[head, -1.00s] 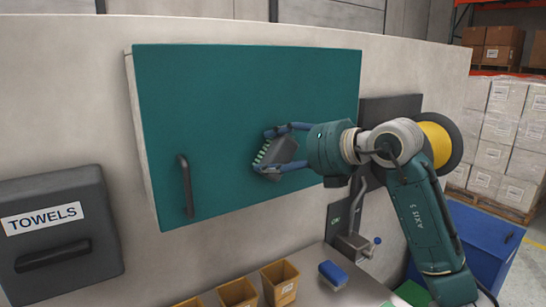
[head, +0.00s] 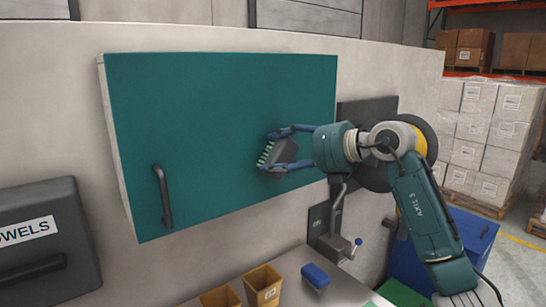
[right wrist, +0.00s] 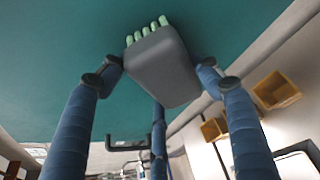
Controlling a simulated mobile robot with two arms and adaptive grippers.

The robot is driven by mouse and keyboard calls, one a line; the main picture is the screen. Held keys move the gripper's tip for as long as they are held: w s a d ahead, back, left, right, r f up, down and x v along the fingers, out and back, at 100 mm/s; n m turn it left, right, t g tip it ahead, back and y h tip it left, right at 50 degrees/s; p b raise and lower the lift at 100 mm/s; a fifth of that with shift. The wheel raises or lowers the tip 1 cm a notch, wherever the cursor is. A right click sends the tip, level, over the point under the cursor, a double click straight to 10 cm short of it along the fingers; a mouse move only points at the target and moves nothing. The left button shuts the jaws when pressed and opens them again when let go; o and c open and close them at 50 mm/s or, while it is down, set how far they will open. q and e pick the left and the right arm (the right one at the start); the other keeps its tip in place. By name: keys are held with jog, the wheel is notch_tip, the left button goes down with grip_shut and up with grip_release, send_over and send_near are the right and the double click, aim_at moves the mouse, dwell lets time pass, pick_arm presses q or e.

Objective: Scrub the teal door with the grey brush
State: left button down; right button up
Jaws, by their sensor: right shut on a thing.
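The teal door (head: 215,130) is the front of a wall cabinet and is closed, with a dark bar handle (head: 162,195) at its lower left. My right gripper (head: 286,152) is in front of the door's right half, its blue fingers shut on the grey brush (head: 281,153). The brush's pale green bristles face left and toward the door in the head view. In the right wrist view the grey brush (right wrist: 162,68) sits between the fingers, bristles at its top edge against the teal background. I cannot tell whether the bristles touch the door. My left gripper is out of view.
Below the door is a counter with yellow bins (head: 262,285) and a blue block (head: 316,276). A grey towel dispenser (head: 40,245) hangs at lower left.

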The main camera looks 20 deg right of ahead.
aim_at(296, 151)
jog(key=shift+w+d+r+p, duration=0.1)
jog(key=shift+w+d+p, duration=0.15)
jog(key=shift+d, duration=0.3)
jog(key=shift+w+d+r+p, duration=0.1)
jog(key=shift+w+d+p, duration=0.1)
jog(key=shift+d, duration=0.3)
jog(key=shift+w+d+f, duration=0.1)
jog(key=shift+w+d, duration=0.2)
jog(key=shift+d, duration=0.55)
jog(key=shift+s+a+f, duration=0.1)
jog(key=shift+a, duration=0.3)
jog(key=shift+s+a, duration=0.35)
jog(key=shift+a, duration=0.45)
jog(key=shift+s+a, duration=0.3)
jog(key=shift+a, duration=0.5)
jog(key=shift+s+a+b, duration=0.25)
jog(key=shift+s+a, duration=0.25)
jog(key=shift+a, duration=0.75)
jog(key=shift+s+a+b, duration=0.25)
jog(key=shift+s+a, duration=0.3)
jog(key=shift+a, duration=0.7)
jog(key=shift+s+a+b, duration=0.25)
jog(key=shift+s+a, duration=0.25)
jog(key=shift+a, duration=0.75)
jog(key=shift+d, duration=0.1)
